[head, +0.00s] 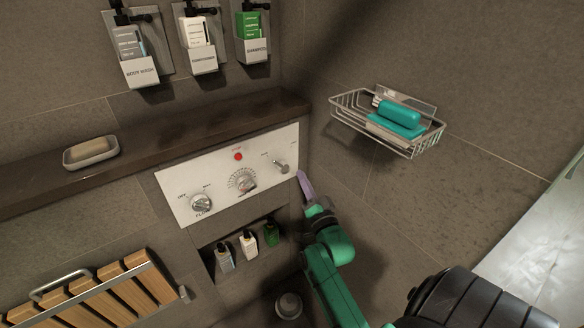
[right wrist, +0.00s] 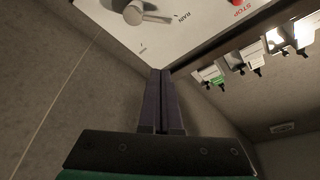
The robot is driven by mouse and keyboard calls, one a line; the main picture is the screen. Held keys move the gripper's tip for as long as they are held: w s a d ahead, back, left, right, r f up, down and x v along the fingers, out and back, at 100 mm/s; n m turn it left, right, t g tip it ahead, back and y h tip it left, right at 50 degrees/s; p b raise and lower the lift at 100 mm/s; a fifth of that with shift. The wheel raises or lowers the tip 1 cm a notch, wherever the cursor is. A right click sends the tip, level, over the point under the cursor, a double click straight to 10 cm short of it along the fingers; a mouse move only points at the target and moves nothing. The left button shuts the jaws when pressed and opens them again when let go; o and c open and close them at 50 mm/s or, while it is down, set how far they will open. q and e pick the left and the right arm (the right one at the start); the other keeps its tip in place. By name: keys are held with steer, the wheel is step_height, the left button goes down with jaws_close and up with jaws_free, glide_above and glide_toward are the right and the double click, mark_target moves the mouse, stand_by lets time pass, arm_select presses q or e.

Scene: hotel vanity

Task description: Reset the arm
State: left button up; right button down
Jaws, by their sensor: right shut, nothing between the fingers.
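My right arm is green and reaches up from the bottom of the head view. Its right gripper (head: 303,181) is shut and empty, just beside the right end of the white control panel (head: 176,190). In the right wrist view the two dark fingers of the gripper (right wrist: 160,75) lie together, with the panel (right wrist: 200,22) and its lever knob (right wrist: 140,13) beyond them. I cannot tell whether the fingertips touch the panel. My left gripper is not in view.
A wire basket (head: 345,117) with teal items hangs on the right wall. A dark ledge (head: 190,134) holds a soap dish (head: 91,151). Several bottles stand in a niche below the panel, and dispensers hang above. A folded slatted wooden seat (head: 95,295) is at lower left.

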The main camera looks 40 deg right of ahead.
steer(key=s+a+f+n+g+y, duration=0.2)
steer(key=a+f+g, duration=0.1)
steer(key=f, duration=0.7)
steer(key=s+a+f+n+g+y, duration=0.1)
steer(key=s+a+f+n+g, duration=0.15)
steer(key=f, duration=0.75)
steer(key=s+a+f+n+g+y, duration=0.1)
steer(key=a+f+n+g+y, duration=0.2)
steer(key=f, duration=0.7)
steer(key=s+a+f+n+g, duration=0.2)
steer(key=s+f+g, duration=0.1)
steer(key=s+f, duration=0.55)
steer(key=s+a+f+n+g, duration=0.2)
steer(key=s+f+n+g, duration=0.1)
steer(key=s+f, duration=0.5)
steer(key=s+d+f+n+g, duration=0.1)
steer(key=s+f+g, duration=0.1)
steer(key=s, duration=0.6)
steer(key=s+d+f+n+g, duration=0.1)
steer(key=s+f+n+g, duration=0.1)
steer(key=s, duration=0.6)
steer(key=shift+h, duration=0.3)
steer(key=shift+s+d+f, duration=0.1)
